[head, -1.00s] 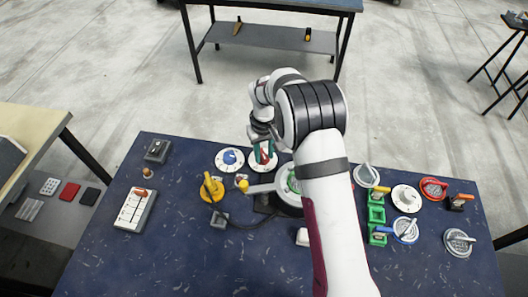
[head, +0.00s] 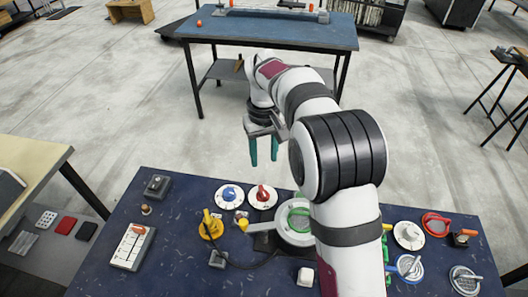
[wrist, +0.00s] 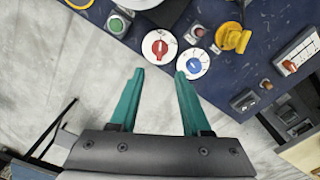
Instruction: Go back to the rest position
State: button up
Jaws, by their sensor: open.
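My gripper (head: 263,152) has two teal fingers that are apart, with nothing between them. In the head view it hangs beyond the far edge of the blue worktable (head: 175,238), above the level of the tabletop. In the wrist view the open fingers (wrist: 158,82) point toward the table edge. The red-handled dial (head: 262,196) and the blue-handled dial (head: 229,195) stand on the table near that edge, apart from the fingers. They also show in the wrist view, the red dial (wrist: 159,47) left of the blue dial (wrist: 193,63).
A yellow lever device (head: 210,226), a switch panel (head: 133,246) and a white round base with a green part (head: 297,218) are on the table. Several dials and handles are at the right. A second blue table (head: 275,32) stands behind. Open floor lies between the tables.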

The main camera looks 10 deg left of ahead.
jog(key=shift+r, duration=0.4)
jog(key=s+d+r+m, duration=0.4)
jog(key=s+d+r, duration=0.2)
jog(key=s+d, duration=0.25)
jog(key=s+d+f+m+y, duration=0.1)
jog(key=s+d+m, duration=0.2)
jog(key=s, duration=0.8)
jog(key=s+d+f+m, duration=0.2)
jog(key=s+d+m, duration=0.2)
jog(key=s, duration=0.8)
jog(key=shift+m+y, duration=0.4)
